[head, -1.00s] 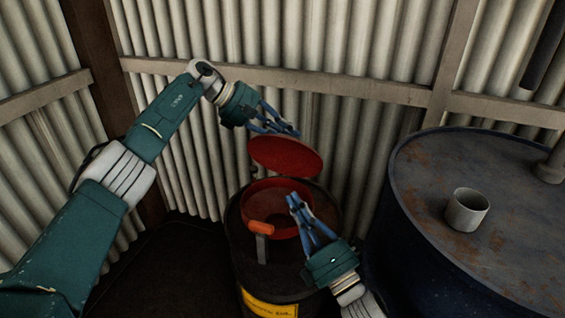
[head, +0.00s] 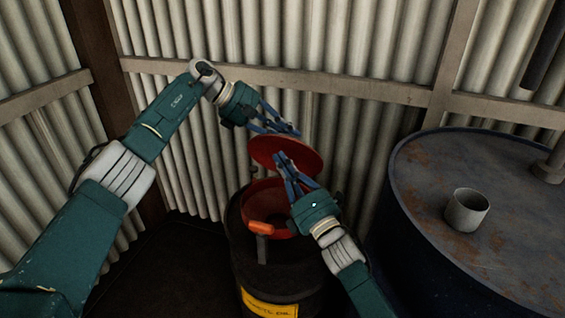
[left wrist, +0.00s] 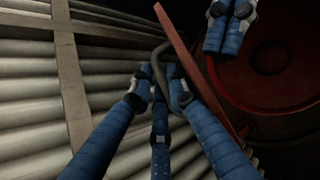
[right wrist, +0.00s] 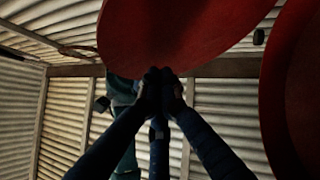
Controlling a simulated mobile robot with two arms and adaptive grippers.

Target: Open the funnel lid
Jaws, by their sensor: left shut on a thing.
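The red funnel lid (head: 303,165) stands tilted up over the red funnel (head: 258,190) on top of a dark drum. In the left wrist view the lid (left wrist: 187,55) shows edge-on. My left gripper (head: 296,132) is behind the lid, shut on its dark handle (left wrist: 158,56). My right gripper (head: 280,158) is in front of the lid, its fingertips together close to the inner face; contact is unclear. In the right wrist view the lid (right wrist: 190,30) fills the space above the fingertips. The right fingers partly hide lid and funnel.
An orange-handled part (head: 260,228) sits at the funnel's front. The dark drum (head: 262,280) has a yellow label. A large blue drum (head: 420,200) with a grey cup (head: 467,211) stands at right. Corrugated walls (head: 340,130) close in behind.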

